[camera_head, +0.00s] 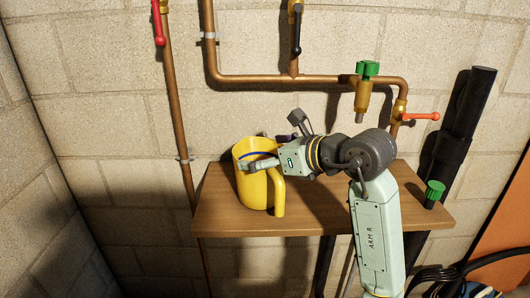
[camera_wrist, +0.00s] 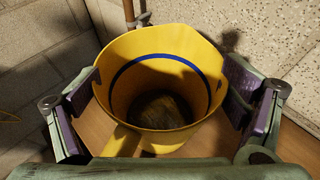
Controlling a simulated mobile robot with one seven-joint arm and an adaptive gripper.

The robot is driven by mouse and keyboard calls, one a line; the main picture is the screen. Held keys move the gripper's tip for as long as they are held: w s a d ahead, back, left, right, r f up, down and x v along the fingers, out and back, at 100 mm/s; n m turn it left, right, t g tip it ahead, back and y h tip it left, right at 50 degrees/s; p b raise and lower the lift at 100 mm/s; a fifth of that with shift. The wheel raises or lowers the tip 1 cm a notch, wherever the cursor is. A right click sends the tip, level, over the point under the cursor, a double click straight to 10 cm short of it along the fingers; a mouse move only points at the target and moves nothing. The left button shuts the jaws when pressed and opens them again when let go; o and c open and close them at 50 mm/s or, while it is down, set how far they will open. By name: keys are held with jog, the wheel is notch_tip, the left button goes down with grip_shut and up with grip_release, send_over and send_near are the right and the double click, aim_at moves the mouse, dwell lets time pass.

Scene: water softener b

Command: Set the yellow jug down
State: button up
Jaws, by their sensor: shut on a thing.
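The yellow jug (camera_head: 256,192) is upright at the left part of the wooden shelf (camera_head: 330,220). Its handle faces front right, and a blue line runs inside near its rim. My gripper (camera_head: 258,164) reaches in from the right and is shut on the jug near its upper part. In the wrist view, the jug (camera_wrist: 165,65) sits between the purple-padded fingers of my gripper (camera_wrist: 163,95), and its dark inside shows. I cannot tell whether the jug's base touches the shelf or is slightly above it.
A green-handled valve (camera_head: 363,90) hangs from copper pipes (camera_head: 265,79) above the shelf. A small green-topped thing (camera_head: 434,193) is at the shelf's right end. Black pipes (camera_head: 466,125) stand at the right. Bare shelf shows between the jug and my arm.

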jog(key=shift+f+b, duration=0.2)
jog(key=shift+b, duration=0.1)
jog(key=o, duration=1.5)
jog(key=shift+o, duration=0.2)
jog(key=shift+r, duration=0.1)
jog(key=shift+r, duration=0.1)
